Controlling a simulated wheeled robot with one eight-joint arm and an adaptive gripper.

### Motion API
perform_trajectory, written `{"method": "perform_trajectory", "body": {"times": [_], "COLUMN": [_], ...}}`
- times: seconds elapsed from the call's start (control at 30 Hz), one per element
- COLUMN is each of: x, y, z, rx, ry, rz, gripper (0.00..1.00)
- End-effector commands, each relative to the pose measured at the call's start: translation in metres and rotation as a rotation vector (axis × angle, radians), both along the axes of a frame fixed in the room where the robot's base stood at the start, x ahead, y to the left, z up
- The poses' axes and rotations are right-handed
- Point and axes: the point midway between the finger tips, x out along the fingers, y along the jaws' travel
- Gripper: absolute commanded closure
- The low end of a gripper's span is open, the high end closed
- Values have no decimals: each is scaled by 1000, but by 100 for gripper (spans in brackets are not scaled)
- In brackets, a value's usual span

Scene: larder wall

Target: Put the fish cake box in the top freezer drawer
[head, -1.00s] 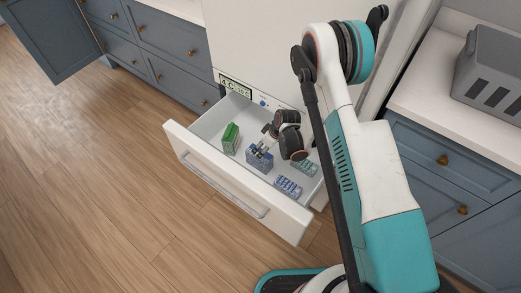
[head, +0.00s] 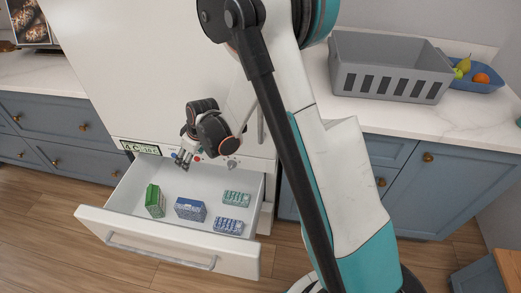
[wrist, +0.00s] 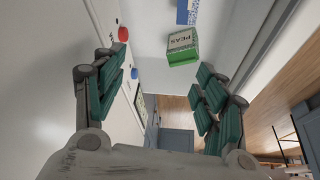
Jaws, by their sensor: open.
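The top freezer drawer (head: 150,243) is pulled out. A blue box (head: 190,209), likely the fish cake box, rests on its floor near the middle; its label is too small to read. Part of this blue box shows at the top edge of the wrist view (wrist: 187,12). My gripper (head: 183,160) is open and empty above the back of the drawer, near the freezer front and clear of the boxes. Its spread fingers show in the wrist view (wrist: 163,82) with nothing between them.
A green peas box (head: 155,201) stands left of the blue box. Two low packs, one greenish (head: 236,198) and one blue (head: 228,226), lie to the right. A grey crate (head: 388,70) and a blue fruit tray (head: 476,78) stand on the right counter.

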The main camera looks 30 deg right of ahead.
Motion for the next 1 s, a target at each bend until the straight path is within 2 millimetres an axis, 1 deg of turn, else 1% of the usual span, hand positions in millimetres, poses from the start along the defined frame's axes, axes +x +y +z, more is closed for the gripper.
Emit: {"method": "perform_trajectory", "body": {"times": [0.03,0.2,0.37,0.5,0.57,0.7,0.8,1.0], "x": [-6,-28,-56,-85,-98,-131,-156,-206], "y": [-6,-23,-41,-55,-60,-74,-82,-99], "z": [21,79,127,162,175,201,216,235], "rx": [0,5,11,18,22,30,38,55], "ry": [-6,-24,-42,-58,-67,-86,-99,-128], "rz": [-24,-109,-189,-257,-287,-353,-401,-493], "gripper": [34,34,34,34,34,34,34,34]}}
